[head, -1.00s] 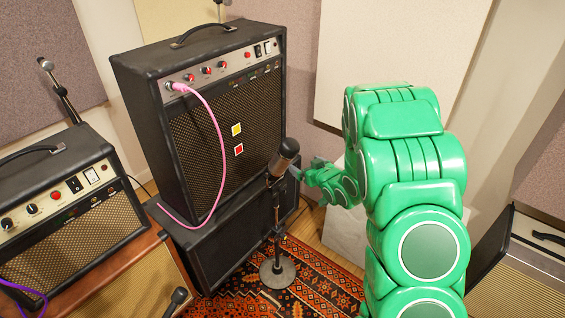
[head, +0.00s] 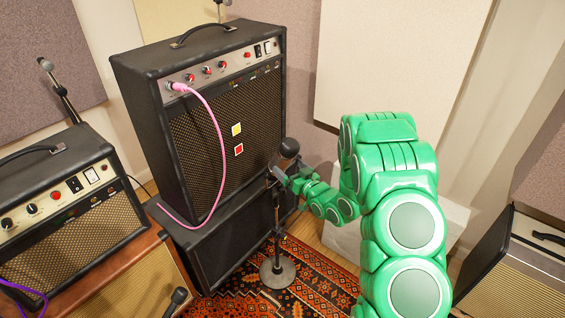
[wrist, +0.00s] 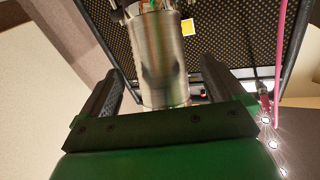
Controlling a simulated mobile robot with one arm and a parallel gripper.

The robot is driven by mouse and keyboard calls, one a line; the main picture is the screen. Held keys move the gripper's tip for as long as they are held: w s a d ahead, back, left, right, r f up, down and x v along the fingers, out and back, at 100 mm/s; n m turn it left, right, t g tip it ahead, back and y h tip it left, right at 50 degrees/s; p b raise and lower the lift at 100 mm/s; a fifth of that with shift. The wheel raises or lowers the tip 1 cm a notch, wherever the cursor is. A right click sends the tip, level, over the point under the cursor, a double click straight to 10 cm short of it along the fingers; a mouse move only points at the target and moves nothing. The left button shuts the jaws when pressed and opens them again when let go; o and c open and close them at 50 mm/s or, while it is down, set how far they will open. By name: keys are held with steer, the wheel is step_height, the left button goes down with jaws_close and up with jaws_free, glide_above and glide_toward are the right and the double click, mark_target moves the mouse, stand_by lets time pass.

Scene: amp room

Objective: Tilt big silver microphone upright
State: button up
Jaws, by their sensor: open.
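The big silver microphone (head: 289,148) sits on top of a stand (head: 277,230) in front of the tall black amp. In the head view its dark head shows, and my gripper hides much of its body. It appears to lean toward the right. In the wrist view the silver cylinder of the microphone (wrist: 164,60) stands between the two fingers of my gripper (wrist: 160,78). The fingers are open, one on each side, with visible gaps. In the head view my gripper (head: 284,176) is at the microphone's lower body, from the right.
The tall black amp (head: 200,130) with a pink cable (head: 215,125) stands close behind the microphone. The stand's round base (head: 277,272) rests on a patterned rug (head: 310,275). Another amp (head: 70,205) is at left, and one (head: 515,265) at right.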

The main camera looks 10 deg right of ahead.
mark_target(287, 166)
steer(key=shift+x, duration=2.4)
steer(key=c, duration=1.4)
steer(key=shift+w+a+r, duration=0.15)
steer(key=shift+a+r, duration=0.05)
steer(key=shift+r, duration=0.05)
steer(key=shift+w+a+r+n+g+h, duration=0.15)
steer(key=shift+w+a+n+g+h, duration=0.1)
steer(key=shift+g+h, duration=0.25)
steer(key=shift+w+a+r+n+g+h, duration=0.2)
steer(key=shift+w+g+h, duration=0.1)
steer(key=shift+g, duration=0.3)
steer(key=shift+w+a+g+h, duration=0.4)
steer(key=shift+a+g+h, duration=0.15)
steer(key=shift+g, duration=0.45)
steer(key=o, duration=1.4)
steer(key=shift+d, duration=0.1)
